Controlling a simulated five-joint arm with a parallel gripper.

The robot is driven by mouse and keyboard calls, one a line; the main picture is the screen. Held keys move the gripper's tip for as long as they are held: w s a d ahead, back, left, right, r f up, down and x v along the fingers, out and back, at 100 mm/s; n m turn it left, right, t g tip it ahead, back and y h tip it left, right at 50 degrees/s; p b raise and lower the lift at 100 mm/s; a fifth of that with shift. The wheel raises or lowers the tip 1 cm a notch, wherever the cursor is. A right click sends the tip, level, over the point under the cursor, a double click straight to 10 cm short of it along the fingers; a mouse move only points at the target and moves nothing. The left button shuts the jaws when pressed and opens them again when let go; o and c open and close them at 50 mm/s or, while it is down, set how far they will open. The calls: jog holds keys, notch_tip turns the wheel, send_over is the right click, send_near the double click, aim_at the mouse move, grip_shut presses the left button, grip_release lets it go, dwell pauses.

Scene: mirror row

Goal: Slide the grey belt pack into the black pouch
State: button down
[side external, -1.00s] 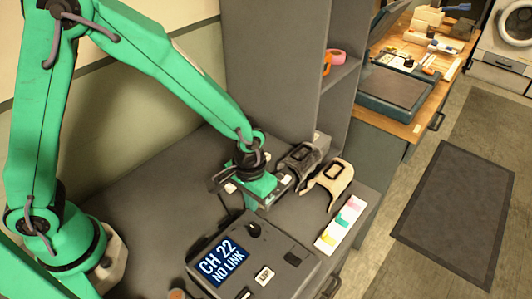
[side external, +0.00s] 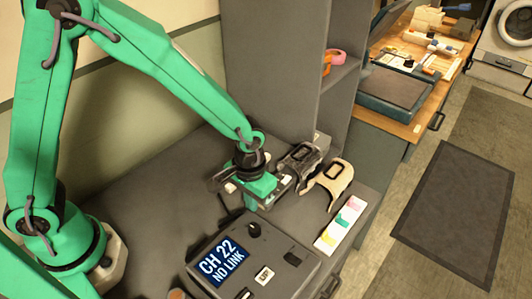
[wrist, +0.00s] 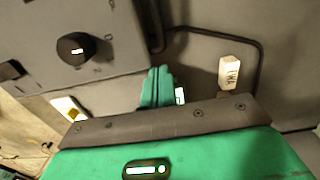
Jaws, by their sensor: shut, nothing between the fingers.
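The black pouch (side external: 312,161) lies on the grey bench top, just right of my gripper in the side view. It has a dark rectangular patch on top, and a similar beige pouch lies beside it. My gripper (side external: 268,202) is low over the bench behind the console, with its green fingers shut and empty. The shut fingers also show in the wrist view (wrist: 156,80), beside the console's edge. I cannot clearly make out the grey belt pack in either view; my gripper hides part of the bench.
A grey console (side external: 262,240) reading "CH 22 NO LINK" stands in front of my gripper. The beige pouch (side external: 339,172) and a card with coloured patches (side external: 325,241) lie to the right. A white tag (wrist: 230,74) sits by a dark cable. A shelf unit (side external: 270,70) rises behind.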

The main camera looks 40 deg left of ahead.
jog(key=shift+f, duration=1.1)
dwell(0.6)
jog(key=shift+w, duration=0.1)
